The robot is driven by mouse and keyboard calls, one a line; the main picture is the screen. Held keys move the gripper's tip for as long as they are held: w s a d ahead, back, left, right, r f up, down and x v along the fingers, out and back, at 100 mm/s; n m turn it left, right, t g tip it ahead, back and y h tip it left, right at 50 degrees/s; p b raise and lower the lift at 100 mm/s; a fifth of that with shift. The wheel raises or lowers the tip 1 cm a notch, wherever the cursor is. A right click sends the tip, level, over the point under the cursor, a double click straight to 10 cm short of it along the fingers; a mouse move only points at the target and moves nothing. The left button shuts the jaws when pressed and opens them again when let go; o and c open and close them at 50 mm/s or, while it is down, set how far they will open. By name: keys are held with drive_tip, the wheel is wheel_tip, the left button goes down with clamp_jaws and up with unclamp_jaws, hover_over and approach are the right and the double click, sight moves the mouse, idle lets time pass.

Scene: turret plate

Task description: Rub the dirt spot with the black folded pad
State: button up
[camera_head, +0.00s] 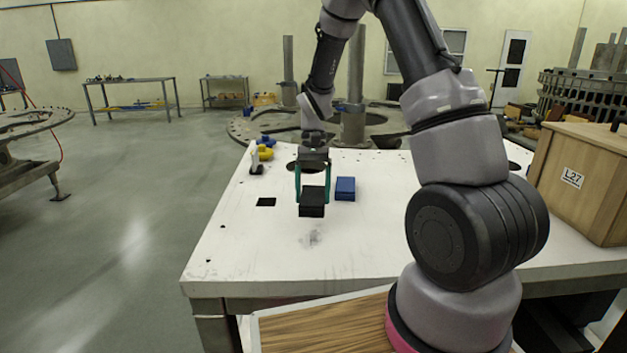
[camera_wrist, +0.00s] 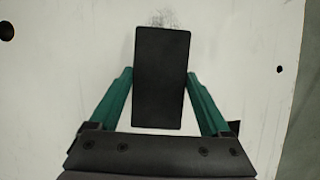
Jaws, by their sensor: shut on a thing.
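The black folded pad (camera_head: 312,203) is between the green fingers of my gripper (camera_head: 312,188), which is shut on it. In the head view it appears raised above the white table. The wrist view shows the pad (camera_wrist: 163,76) as a dark upright rectangle between the fingertips (camera_wrist: 163,82). The dirt spot (camera_head: 311,239) is a grey smudge on the white tabletop, nearer the front edge than the pad in the head view. In the wrist view the dirt spot (camera_wrist: 162,18) shows just past the pad's far end, partly hidden by it.
A blue folded pad (camera_head: 345,188) lies right of my gripper. A flat black square (camera_head: 266,202) is on the table to the left. Yellow and blue items (camera_head: 264,150) stand at the back left. A wooden crate (camera_head: 585,182) stands at the right. The white table's (camera_head: 250,250) front left is mostly clear.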

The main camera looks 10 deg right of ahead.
drive_tip(key=shift+r, duration=1.7)
drive_tip(key=shift+f, duration=0.3)
drive_tip(key=shift+f, duration=0.15)
